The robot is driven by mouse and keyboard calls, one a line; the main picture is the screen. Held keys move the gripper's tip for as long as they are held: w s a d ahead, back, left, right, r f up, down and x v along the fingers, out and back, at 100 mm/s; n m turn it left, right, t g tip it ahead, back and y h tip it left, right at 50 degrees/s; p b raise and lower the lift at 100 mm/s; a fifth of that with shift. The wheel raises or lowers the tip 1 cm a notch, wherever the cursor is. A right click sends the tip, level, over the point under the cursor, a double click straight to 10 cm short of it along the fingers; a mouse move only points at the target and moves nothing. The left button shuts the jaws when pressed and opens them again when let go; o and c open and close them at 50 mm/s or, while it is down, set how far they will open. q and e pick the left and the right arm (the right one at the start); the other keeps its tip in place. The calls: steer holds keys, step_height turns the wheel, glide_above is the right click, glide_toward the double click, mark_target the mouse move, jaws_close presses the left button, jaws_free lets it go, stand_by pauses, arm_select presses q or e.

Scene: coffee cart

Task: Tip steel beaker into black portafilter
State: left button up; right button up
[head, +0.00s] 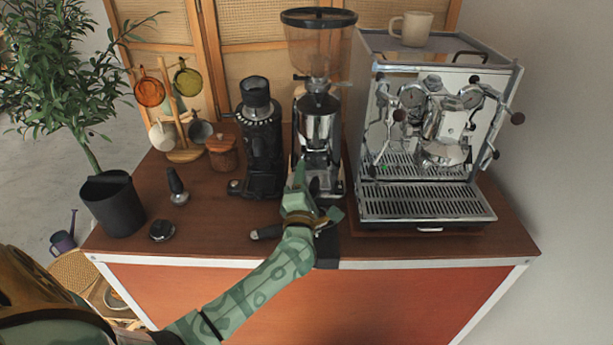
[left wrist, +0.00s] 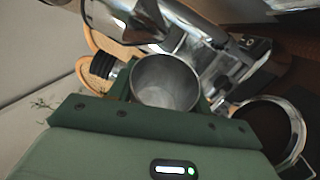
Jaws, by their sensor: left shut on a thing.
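My left gripper (head: 312,198) is at the cart's front edge, before the silver grinder. In the left wrist view its green jaws (left wrist: 165,104) are shut on the steel beaker (left wrist: 166,82). The beaker's round mouth faces that camera, and its inside looks bare grey. In the head view the gripper hides the beaker. The portafilter's black handle (head: 266,233) points left on the counter, just left of and below the gripper. Its round metal rim shows beside the beaker in the left wrist view (left wrist: 236,108), apart from it, with a dark inside. My right gripper is out of view.
The silver grinder (head: 319,130) stands just behind the gripper, and a black grinder (head: 260,145) is to its left. The espresso machine (head: 430,150) fills the right. A tamper (head: 177,187) and a round black tool (head: 162,231) stand left, with bare counter between.

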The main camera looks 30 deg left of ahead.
arm_select(q)
steer(key=n+g+p, duration=0.1)
steer(key=n, duration=0.1)
steer(key=n+g+p, duration=0.1)
steer(key=n, duration=0.1)
steer(key=n+g+p, duration=0.1)
steer(key=n, duration=0.1)
steer(key=shift+a+r+h, duration=0.25)
steer(key=shift+a+h, duration=0.1)
steer(key=shift+h, duration=0.05)
steer(key=n+p, duration=0.1)
steer(key=n+g+h+p, duration=0.1)
steer(key=p, duration=0.1)
steer(key=n+h+p, duration=0.1)
steer(key=n, duration=0.1)
steer(key=shift+d+f+p, duration=0.25)
steer(key=shift+f+p, duration=0.05)
steer(key=shift+f, duration=0.1)
steer(key=shift+d+f+n+g+h+p, duration=0.1)
steer(key=shift+f+n+g+h+p, duration=0.25)
steer(key=shift+n+p, duration=0.3)
steer(key=shift+f+n+h, duration=0.15)
steer(key=shift+n+h, duration=0.1)
steer(key=shift+h, duration=0.1)
